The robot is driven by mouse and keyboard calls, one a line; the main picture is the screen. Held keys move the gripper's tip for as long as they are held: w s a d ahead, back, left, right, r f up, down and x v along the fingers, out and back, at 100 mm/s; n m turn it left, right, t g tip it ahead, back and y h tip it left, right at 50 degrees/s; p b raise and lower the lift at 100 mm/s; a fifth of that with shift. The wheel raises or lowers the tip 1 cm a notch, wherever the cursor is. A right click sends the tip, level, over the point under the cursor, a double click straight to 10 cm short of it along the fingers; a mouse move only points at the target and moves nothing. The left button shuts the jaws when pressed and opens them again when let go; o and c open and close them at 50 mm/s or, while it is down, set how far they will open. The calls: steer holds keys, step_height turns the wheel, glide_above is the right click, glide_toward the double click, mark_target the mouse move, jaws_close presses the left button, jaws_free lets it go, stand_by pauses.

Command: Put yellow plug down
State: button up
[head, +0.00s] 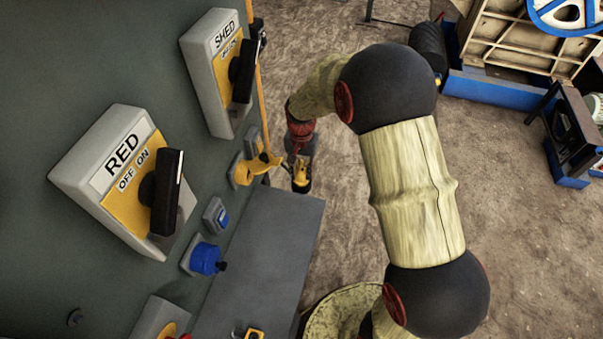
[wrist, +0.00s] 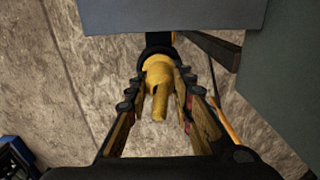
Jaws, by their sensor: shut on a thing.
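The yellow plug (wrist: 160,85) is between the two fingers of my gripper (wrist: 160,108) in the wrist view, with its narrow end toward the camera. My gripper is shut on it. In the head view, the plug shows small as a yellow patch (head: 301,174) at my gripper (head: 300,182), just beyond the far end of the grey shelf (head: 262,245). The shelf edge also shows at the top of the wrist view (wrist: 175,15). The plug appears apart from the shelf. A yellow socket (head: 243,173) with a yellow flap is on the panel, left of my gripper.
The green panel (head: 60,60) carries the RED switch (head: 130,185) and the SHED switch (head: 222,70). A blue plug (head: 207,258) sits in the panel beside the shelf. A small yellow item (head: 252,333) lies at the near shelf end. The shelf's middle is clear.

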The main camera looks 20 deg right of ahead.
mark_target(302, 169)
steer(key=o, duration=0.9)
step_height(302, 169, up, 13)
steer(key=p, duration=0.5)
steer(key=s+r+n+t, duration=0.1)
steer(key=s+r+n, duration=0.1)
steer(key=s+r, duration=0.4)
steer(key=s+r+n+t, duration=0.1)
steer(key=s+r, duration=0.3)
steer(key=r, duration=0.4)
steer(key=s+r+n+t, duration=0.1)
steer(key=s+r, duration=0.1)
steer(key=s, duration=0.3)
steer(key=s+r+n+t, duration=0.1)
steer(key=s+r, duration=0.1)
steer(key=s, duration=0.4)
steer(key=s+r+n+t, duration=0.1)
steer(key=s+r, duration=0.1)
steer(key=s, duration=0.3)
steer(key=shift+s+r+n+t, duration=0.3)
steer(key=shift+n, duration=0.1)
